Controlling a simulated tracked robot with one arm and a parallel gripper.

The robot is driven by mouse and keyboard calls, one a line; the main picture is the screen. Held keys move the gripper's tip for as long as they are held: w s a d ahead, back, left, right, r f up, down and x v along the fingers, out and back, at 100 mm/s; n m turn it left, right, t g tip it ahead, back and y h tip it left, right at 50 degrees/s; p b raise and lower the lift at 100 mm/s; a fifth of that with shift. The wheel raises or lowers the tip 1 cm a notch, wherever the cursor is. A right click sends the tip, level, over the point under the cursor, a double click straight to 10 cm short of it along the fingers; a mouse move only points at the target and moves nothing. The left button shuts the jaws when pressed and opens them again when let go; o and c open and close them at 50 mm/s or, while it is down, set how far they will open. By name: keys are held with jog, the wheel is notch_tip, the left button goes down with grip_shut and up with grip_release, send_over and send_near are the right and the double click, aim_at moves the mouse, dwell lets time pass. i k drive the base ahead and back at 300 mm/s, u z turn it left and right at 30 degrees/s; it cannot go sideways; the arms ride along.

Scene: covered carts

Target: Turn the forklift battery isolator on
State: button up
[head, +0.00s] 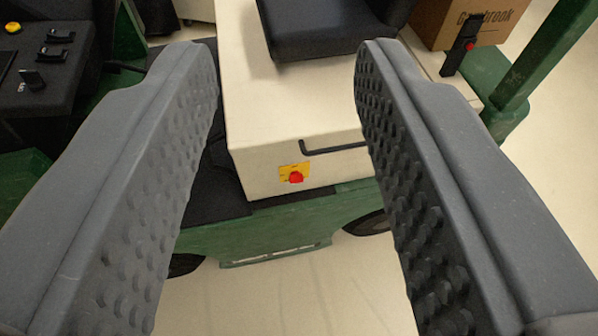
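The battery isolator is a small red knob (296,177) on a yellow plate (287,172). It sits low on the front face of a cream box (290,110) on the green forklift (250,232). The plate's markings are too small to read, so I cannot tell the knob's position. My gripper (288,50) is wide open and empty. Its two grey studded fingers frame the box left and right, and the knob shows between them, apart from both.
A black bent handle (332,149) is on the box right of the knob. A black seat (325,28) is on top. A console with levers (45,65) stands left. A green post (545,55) and cardboard box (465,18) are right. Pale floor is clear in front.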

aim_at(297, 178)
jog(key=u, duration=1.15)
jog(key=k, duration=1.4)
jog(key=z, duration=0.8)
jog(key=i, duration=1.05)
